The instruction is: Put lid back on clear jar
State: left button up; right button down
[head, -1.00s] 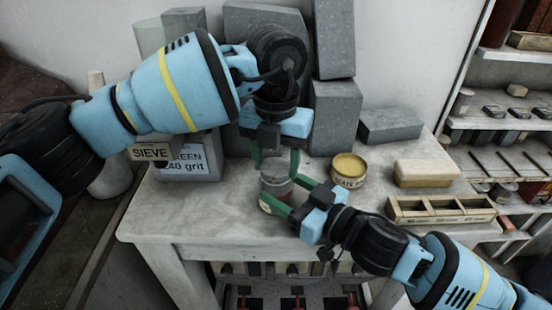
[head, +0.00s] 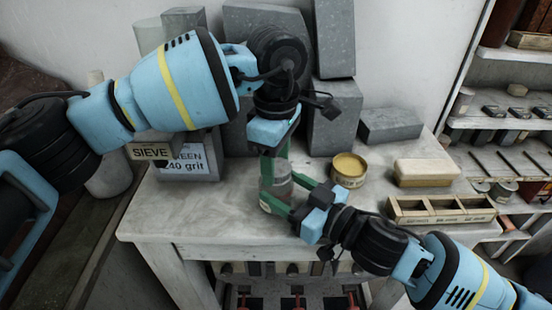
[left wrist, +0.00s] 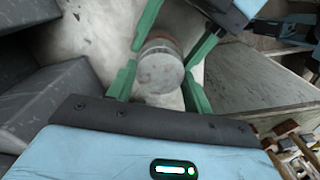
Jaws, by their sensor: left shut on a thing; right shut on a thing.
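The clear jar (head: 281,190) stands on the worktop near its front edge, partly hidden by green fingers. My right gripper (head: 290,194) is shut on the jar from the right, one finger on each side. My left gripper (head: 275,168) points down from above and is shut on the round grey lid (left wrist: 160,74), which lies at the jar's top. In the left wrist view the left gripper's fingers (left wrist: 158,87) flank the lid. The left fingers hide much of the lid in the head view, and I cannot tell whether it is fully seated.
An open yellow tin (head: 349,168) stands right of the jar. A cream block (head: 426,173) and a compartmented wooden tray (head: 441,209) lie farther right. Grey stone blocks (head: 333,117) stand behind. The worktop (head: 190,217) is clear to the front left.

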pick_arm(q)
jog(key=m, duration=0.5)
jog(key=shift+m, duration=0.3)
jog(key=o, duration=1.2)
notch_tip(320, 180, up, 12)
pick_arm(e)
jog(key=shift+c, duration=1.5)
grip_release()
